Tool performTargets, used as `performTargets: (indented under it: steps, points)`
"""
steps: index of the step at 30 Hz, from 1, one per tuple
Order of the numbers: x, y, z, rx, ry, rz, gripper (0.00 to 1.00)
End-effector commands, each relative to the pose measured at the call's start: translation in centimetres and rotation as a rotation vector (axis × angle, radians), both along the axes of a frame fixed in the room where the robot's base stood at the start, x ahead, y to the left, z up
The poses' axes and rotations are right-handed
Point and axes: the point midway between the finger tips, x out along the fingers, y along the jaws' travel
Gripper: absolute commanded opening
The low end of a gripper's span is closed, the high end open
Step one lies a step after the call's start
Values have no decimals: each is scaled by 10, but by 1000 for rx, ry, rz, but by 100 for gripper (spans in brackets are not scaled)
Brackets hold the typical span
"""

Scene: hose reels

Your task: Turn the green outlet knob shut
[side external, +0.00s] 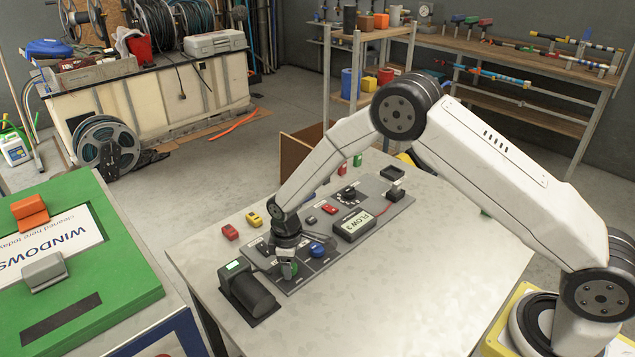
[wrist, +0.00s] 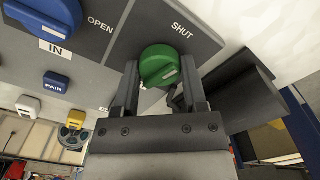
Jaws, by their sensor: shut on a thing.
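The green outlet knob (wrist: 160,64) sits on a grey panel in the wrist view, with the word SHUT to its upper right and OPEN to its left. A pale mark shows on its face, but I cannot tell exactly which way the knob is turned. My gripper (wrist: 162,76) has one finger on each side of the knob and is shut on it. In the side external view the knob (side external: 290,268) is partly hidden beneath my gripper (side external: 287,258), near the front left of the panel (side external: 330,262).
A blue knob (side external: 317,250) is close to the right of the green one. A black cylindrical unit with a lit green display (side external: 250,290) stands just left. A FLOW box (side external: 354,225) and small red and yellow pieces lie farther back. The front right of the table (side external: 430,285) is clear.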

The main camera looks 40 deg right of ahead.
Motion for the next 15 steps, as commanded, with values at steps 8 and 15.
performTargets:
  steps: [8, 15]
  points:
    - [0, 0, 0, -1, 2, 184, 0]
    - [0, 0, 0, -1, 2, 256, 0]
